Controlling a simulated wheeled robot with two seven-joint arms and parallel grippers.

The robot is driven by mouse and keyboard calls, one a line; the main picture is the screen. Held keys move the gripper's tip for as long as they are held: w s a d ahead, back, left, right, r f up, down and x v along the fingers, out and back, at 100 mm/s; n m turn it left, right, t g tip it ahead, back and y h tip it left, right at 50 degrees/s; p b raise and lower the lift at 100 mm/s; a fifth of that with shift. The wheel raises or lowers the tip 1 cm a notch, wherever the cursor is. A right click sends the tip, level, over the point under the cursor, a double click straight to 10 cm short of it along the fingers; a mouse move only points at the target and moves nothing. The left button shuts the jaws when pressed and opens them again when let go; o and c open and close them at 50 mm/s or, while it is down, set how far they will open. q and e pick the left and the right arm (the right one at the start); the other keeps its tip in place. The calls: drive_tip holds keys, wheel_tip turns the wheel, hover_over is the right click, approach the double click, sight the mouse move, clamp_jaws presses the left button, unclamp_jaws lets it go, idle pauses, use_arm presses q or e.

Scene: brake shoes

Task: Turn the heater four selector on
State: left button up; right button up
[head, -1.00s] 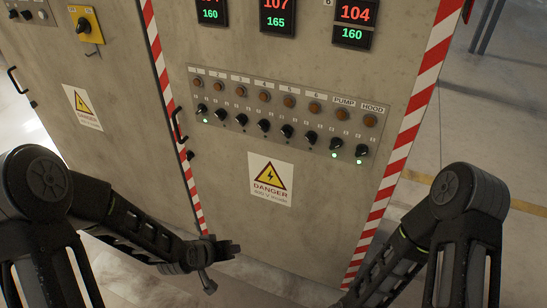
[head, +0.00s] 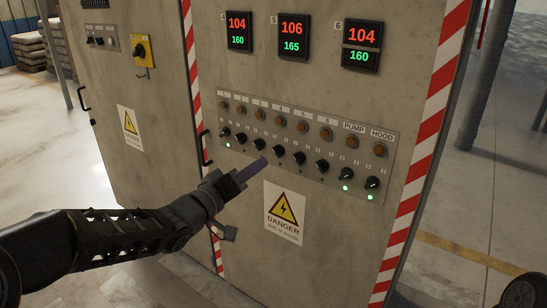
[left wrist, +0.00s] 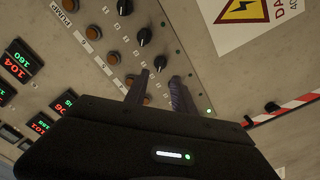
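The heater four selector (head: 279,151) is a black knob in the row on the cabinet's control panel, under label 4. The small lamp beneath it looks dark. My left gripper (head: 262,163) is just in front of the panel, its tips close to this knob, at its lower left in the head view. In the left wrist view the two fingers (left wrist: 161,78) are apart, and the selector (left wrist: 160,63) shows in line with the gap between the tips. Contact cannot be told. My right gripper is out of view.
Neighbouring selectors three (head: 259,144) and five (head: 299,158) stand close on each side. Green lamps are lit under selector one (head: 225,131), PUMP (head: 346,174) and HOOD (head: 372,182). A danger sign (head: 284,211) is below the panel. Red-and-white tape (head: 416,185) edges the cabinet.

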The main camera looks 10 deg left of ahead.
sight(275, 153)
use_arm(q)
drive_tip(key=shift+w, duration=0.1)
drive_tip(key=b+x, duration=0.1)
drive_tip(key=x, duration=0.6)
drive_tip(key=shift+w+d, duration=0.1)
drive_tip(key=shift+w, duration=0.2)
clamp_jaws()
idle(0.4)
